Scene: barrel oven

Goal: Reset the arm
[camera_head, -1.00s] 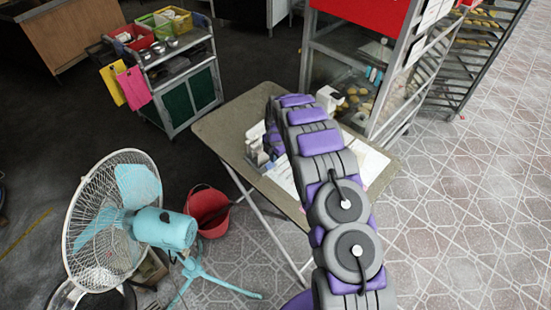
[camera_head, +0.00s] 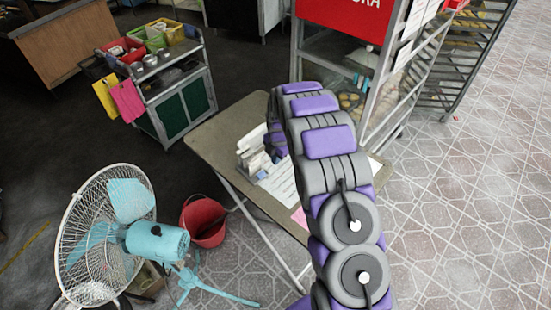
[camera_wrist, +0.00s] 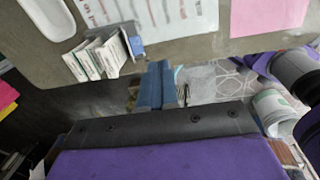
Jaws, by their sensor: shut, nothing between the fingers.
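My grey and purple arm rises from the bottom of the head view and arches over the table (camera_head: 215,133). Its far end bends down behind the nearer links, so my gripper's fingers are hidden there. In the wrist view my gripper (camera_wrist: 160,80) shows two blue fingers pressed together with nothing between them. The fingers point toward the table's edge, which also shows in the wrist view (camera_wrist: 200,48), and they look apart from the small white boxes (camera_wrist: 97,57) on it.
A teal fan (camera_head: 155,242) and a red bucket (camera_head: 204,222) stand left of the table. A cart (camera_head: 175,98) with bins is farther back. A glass-sided cabinet (camera_head: 345,68) and a rack (camera_head: 465,50) stand beyond the table. Tiled floor at right is clear.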

